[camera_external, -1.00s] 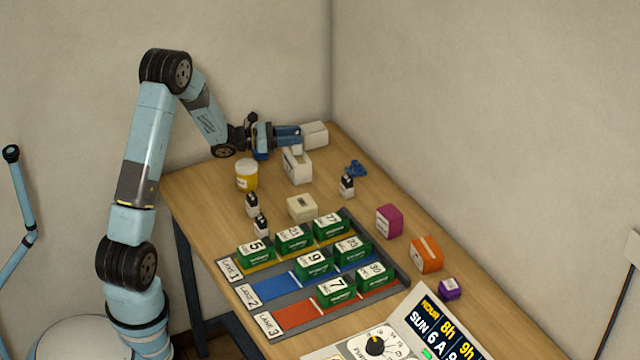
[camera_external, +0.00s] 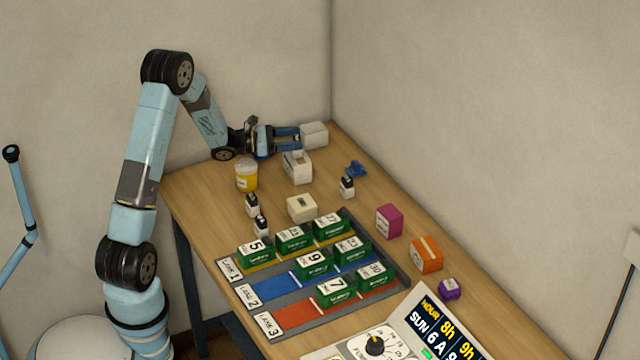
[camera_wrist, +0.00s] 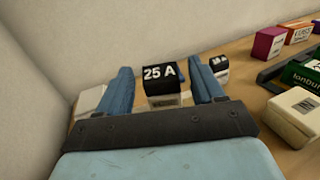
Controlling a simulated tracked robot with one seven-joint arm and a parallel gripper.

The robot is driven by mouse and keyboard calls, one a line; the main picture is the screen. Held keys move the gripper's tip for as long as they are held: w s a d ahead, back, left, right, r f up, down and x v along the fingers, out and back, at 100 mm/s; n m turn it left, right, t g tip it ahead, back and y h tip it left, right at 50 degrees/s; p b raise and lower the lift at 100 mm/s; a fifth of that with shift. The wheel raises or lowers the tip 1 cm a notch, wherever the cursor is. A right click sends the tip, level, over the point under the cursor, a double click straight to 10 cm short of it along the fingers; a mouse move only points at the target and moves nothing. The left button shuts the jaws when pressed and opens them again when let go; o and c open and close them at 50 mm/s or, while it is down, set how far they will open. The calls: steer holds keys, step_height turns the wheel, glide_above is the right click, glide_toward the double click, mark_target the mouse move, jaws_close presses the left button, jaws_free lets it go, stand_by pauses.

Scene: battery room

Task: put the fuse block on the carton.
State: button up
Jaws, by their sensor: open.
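My gripper (camera_external: 301,137) is open and empty near the back of the table. In the wrist view its two blue fingers (camera_wrist: 162,82) stand either side of a black-faced block marked "25 A" (camera_wrist: 160,74), with a pale body below; this looks like the fuse block.
A yellow jar (camera_external: 246,176), a cream block (camera_external: 302,207) and small black-and-white blocks (camera_external: 347,186) stand nearby. A blue item (camera_external: 357,169) is to the right. A rack of green boxes (camera_external: 262,310), a pink box (camera_external: 389,220) and an orange box (camera_external: 426,254) are nearer.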

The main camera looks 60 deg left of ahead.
steer(key=v, duration=1.2)
steer(key=s+d+r+m+g+h, duration=0.1)
steer(key=s+d+r+m+g, duration=0.3)
steer(key=d, duration=0.5)
steer(key=s+d+r+m+g+h, duration=0.1)
steer(key=s+d+r+m+g, duration=0.2)
steer(key=d+m, duration=0.5)
steer(key=s+d+r+m+g+h, duration=0.2)
steer(key=d+r+m+g, duration=0.25)
steer(key=d, duration=0.65)
steer(key=s+d+r+m+y, duration=0.2)
steer(key=s+r+m+y, duration=0.1)
steer(key=s+m+y, duration=0.2)
steer(key=s+d+r+m+y, duration=0.2)
steer(key=s+m+y, duration=0.3)
steer(key=s+m, duration=0.5)
steer(key=s+r, duration=0.1)
steer(key=s, duration=0.3)
steer(key=shift+s+r+y, duration=0.2)
steer(key=shift+s+y, duration=0.15)
steer(key=shift+y, duration=0.05)
